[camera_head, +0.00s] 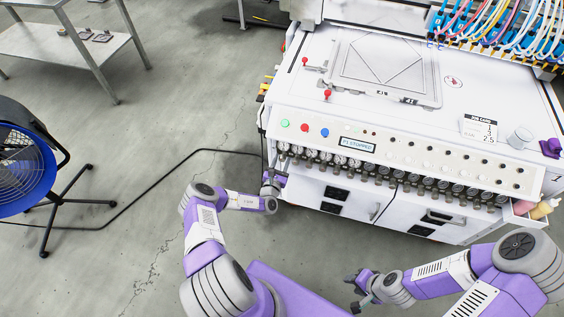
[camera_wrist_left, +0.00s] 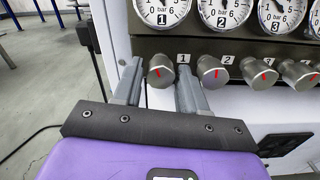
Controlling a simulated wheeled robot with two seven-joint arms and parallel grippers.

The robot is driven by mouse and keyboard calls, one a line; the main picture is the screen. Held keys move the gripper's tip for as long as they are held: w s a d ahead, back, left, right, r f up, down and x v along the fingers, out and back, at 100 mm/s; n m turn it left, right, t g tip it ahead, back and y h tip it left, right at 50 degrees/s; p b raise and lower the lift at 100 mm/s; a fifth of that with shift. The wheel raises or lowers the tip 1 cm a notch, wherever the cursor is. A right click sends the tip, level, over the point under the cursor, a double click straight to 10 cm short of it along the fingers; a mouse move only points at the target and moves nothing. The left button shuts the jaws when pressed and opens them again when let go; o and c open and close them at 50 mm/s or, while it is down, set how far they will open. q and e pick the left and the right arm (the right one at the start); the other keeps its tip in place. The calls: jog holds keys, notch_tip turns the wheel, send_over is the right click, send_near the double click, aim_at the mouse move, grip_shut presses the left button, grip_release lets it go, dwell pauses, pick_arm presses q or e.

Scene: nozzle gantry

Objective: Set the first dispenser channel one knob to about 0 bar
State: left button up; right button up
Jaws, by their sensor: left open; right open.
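The channel one knob (camera_wrist_left: 161,76) is a grey metal cylinder with a red mark on its face, below gauge 1 (camera_wrist_left: 162,10) in the left wrist view. My left gripper (camera_wrist_left: 158,70) is open, with one finger on each side of this knob; I cannot tell whether they touch it. The gauge is cut off at the top and its needle is hard to read. In the head view my left gripper (camera_head: 272,184) is at the left end of the gauge and knob row. My right gripper (camera_head: 360,290) is open and empty, low in front of the machine.
The knob labelled 2 (camera_wrist_left: 212,72) is close beside my right-hand finger, with more knobs to its right. The white machine (camera_head: 300,90) has red, green and blue buttons above the gauges. A blue fan (camera_head: 25,165) stands at the left, and a black cable crosses the floor.

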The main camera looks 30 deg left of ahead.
pick_arm(q)
jog(key=shift+w+a, duration=0.15)
jog(key=shift+w, duration=0.3)
jog(key=shift+c, duration=0.4)
grip_shut()
